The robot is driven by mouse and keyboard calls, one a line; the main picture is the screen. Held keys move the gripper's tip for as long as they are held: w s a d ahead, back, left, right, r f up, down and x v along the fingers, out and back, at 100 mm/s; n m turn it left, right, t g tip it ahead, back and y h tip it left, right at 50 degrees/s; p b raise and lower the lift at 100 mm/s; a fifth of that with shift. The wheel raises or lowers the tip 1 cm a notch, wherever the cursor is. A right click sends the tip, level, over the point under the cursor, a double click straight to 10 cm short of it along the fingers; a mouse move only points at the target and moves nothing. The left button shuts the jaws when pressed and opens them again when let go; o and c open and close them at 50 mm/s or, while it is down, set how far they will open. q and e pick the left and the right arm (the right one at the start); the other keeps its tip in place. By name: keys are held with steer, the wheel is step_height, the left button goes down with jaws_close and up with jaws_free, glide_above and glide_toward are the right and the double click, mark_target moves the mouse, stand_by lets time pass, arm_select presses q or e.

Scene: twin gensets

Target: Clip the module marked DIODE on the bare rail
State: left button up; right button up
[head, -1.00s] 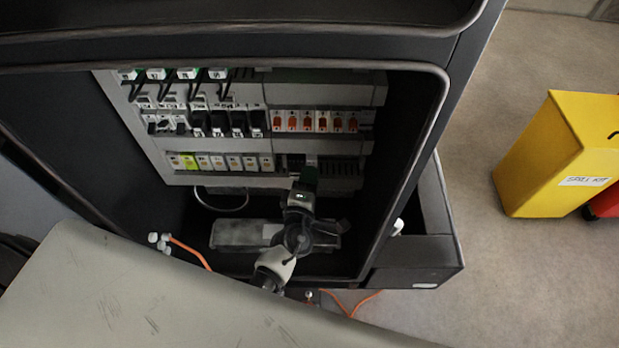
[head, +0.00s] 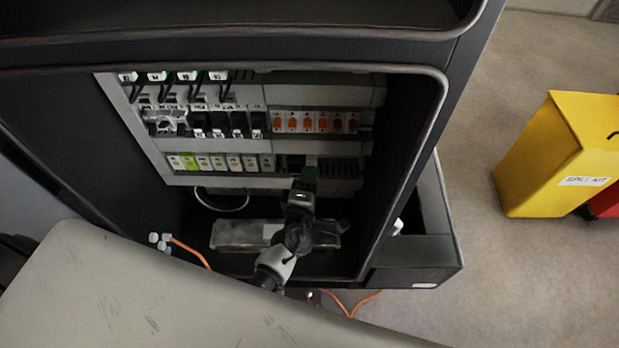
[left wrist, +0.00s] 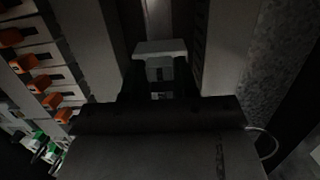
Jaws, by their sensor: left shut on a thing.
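My left gripper (head: 307,178) reaches up into the open cabinet at the right part of the lowest row. It is shut on a small light grey module (left wrist: 160,50), which also shows in the head view (head: 311,161) just beyond the fingertips. No DIODE marking can be read on it. The bare rail (head: 340,166) is the dark stretch right of the lowest row of modules. The module is in front of or against this stretch; I cannot tell whether it touches the rail. My right gripper is not in view.
White and yellow-green modules (head: 220,162) fill the lowest row's left part. Orange-marked modules (head: 315,122) sit in the row above; they are close on the left in the wrist view. A grey box (head: 232,235) lies on the cabinet floor. Cabinet walls enclose the arm.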

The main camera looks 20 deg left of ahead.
arm_select(q)
steer(key=o, duration=1.1)
steer(key=s, duration=0.3)
steer(key=s+b, duration=0.1)
steer(key=s, duration=0.6)
steer(key=shift+s+d, duration=0.35)
